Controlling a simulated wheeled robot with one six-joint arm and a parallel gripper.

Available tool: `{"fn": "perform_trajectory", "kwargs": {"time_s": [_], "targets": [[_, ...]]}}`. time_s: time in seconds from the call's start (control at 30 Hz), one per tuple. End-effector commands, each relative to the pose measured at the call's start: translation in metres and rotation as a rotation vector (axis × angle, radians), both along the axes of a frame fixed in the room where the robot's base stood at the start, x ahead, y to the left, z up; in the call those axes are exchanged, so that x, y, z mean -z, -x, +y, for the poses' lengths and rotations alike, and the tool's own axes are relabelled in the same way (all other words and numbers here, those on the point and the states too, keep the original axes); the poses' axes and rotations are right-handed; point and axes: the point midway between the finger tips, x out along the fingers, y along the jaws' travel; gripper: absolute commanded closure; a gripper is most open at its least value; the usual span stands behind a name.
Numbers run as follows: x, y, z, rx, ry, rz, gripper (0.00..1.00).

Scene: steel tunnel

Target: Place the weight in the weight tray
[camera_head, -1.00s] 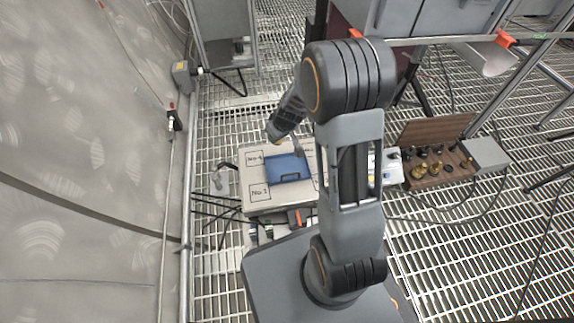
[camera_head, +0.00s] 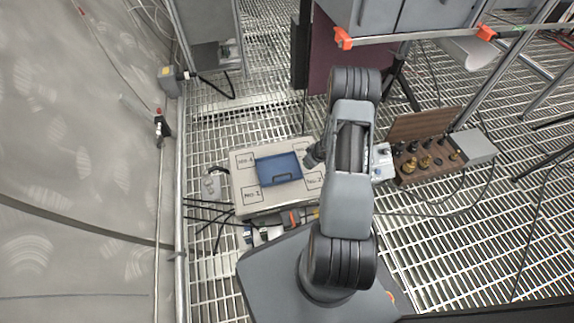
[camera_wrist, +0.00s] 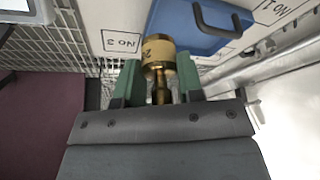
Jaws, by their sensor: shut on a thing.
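The brass weight (camera_wrist: 158,52) is a cylinder with a narrower neck, and it sits between the green fingers of my gripper (camera_wrist: 160,76) in the wrist view. My gripper is shut on it. The weight tray (camera_head: 278,168) is blue with a handle and lies on a pale, marked box top. In the wrist view the tray (camera_wrist: 200,22) is just beyond the weight, to the upper right. In the head view my wrist is at the right side of the tray, and my arm hides the fingers and the weight. I cannot tell the gap between weight and tray.
The pale box (camera_head: 240,205) has labelled squares, with cables in front of it. A wooden case (camera_head: 430,165) with several weights stands to the right, beside a grey box (camera_head: 474,147). A pale wall (camera_head: 80,160) closes the left. Metal grating covers the floor.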

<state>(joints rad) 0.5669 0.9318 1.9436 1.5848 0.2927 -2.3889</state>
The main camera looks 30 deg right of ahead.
Motion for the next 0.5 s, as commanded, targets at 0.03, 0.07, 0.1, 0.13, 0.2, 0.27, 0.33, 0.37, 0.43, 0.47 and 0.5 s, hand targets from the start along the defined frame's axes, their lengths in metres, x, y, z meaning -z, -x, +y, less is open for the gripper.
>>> {"fn": "perform_trajectory", "kwargs": {"time_s": [0.03, 0.07, 0.1, 0.13, 0.2, 0.27, 0.33, 0.37, 0.43, 0.47, 0.5], "targets": [[0.004, -0.013, 0.006, -0.007, 0.001, 0.0, 0.99], [0.008, -0.02, 0.008, -0.007, 0.001, 0.001, 0.99], [0.012, -0.03, 0.011, -0.007, 0.001, 0.001, 0.99], [0.015, -0.038, 0.014, -0.007, 0.002, 0.0, 0.99], [0.023, -0.054, 0.019, -0.007, 0.001, 0.0, 0.99], [0.037, -0.064, 0.022, -0.004, 0.0, 0.001, 0.99], [0.05, -0.073, 0.026, -0.004, 0.0, 0.001, 0.99], [0.054, -0.077, 0.027, -0.003, 0.0, 0.001, 0.99], [0.063, -0.085, 0.029, -0.003, 0.001, 0.0, 0.99], [0.067, -0.087, 0.03, -0.003, 0.001, 0.001, 0.99], [0.07, -0.091, 0.03, -0.001, 0.002, 0.0, 0.99]]}}
